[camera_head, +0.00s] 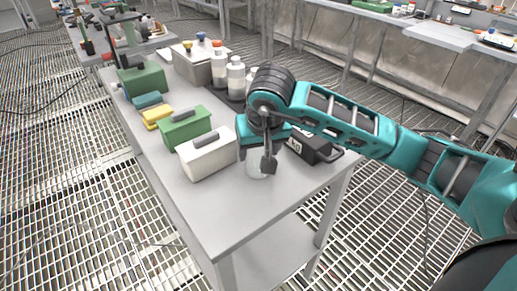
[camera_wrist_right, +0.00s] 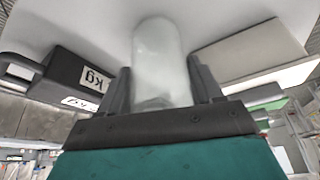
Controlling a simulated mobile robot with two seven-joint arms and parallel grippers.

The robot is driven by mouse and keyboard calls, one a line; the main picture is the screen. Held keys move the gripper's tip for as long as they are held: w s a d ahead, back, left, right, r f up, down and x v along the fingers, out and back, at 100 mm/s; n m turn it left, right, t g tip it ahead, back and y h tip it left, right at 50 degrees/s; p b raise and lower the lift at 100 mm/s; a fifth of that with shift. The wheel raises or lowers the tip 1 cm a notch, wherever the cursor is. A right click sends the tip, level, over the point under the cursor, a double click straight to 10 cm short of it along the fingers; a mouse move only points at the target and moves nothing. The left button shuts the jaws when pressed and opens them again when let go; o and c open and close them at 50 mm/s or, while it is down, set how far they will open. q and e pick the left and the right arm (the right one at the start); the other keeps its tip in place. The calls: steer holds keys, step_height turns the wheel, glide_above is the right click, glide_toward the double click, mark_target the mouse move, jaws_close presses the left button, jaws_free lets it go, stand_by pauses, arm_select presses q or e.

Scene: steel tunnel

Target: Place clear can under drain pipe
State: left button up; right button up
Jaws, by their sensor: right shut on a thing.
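The clear can (camera_head: 255,166) is a see-through, whitish cylinder near the front of the grey table (camera_head: 236,215). My right gripper (camera_head: 265,161) reaches down over it from the right and is shut on it. In the right wrist view the can (camera_wrist_right: 160,58) stands out between the two dark fingers of the gripper (camera_wrist_right: 163,88). In the head view the gripper hides part of the can, and I cannot tell whether its base touches the table. I cannot make out a drain pipe in either view. My left gripper is not in view.
A black weight marked kg (camera_head: 316,148) is close right of the can. A white box (camera_head: 208,155) is close left, with a green box (camera_head: 186,129) behind it. White bottles (camera_head: 236,78) stand farther back. The table's front corner is clear.

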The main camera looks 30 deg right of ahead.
steer(key=shift+f, duration=0.1)
steer(key=shift+f, duration=0.15)
steer(key=o, duration=1.1)
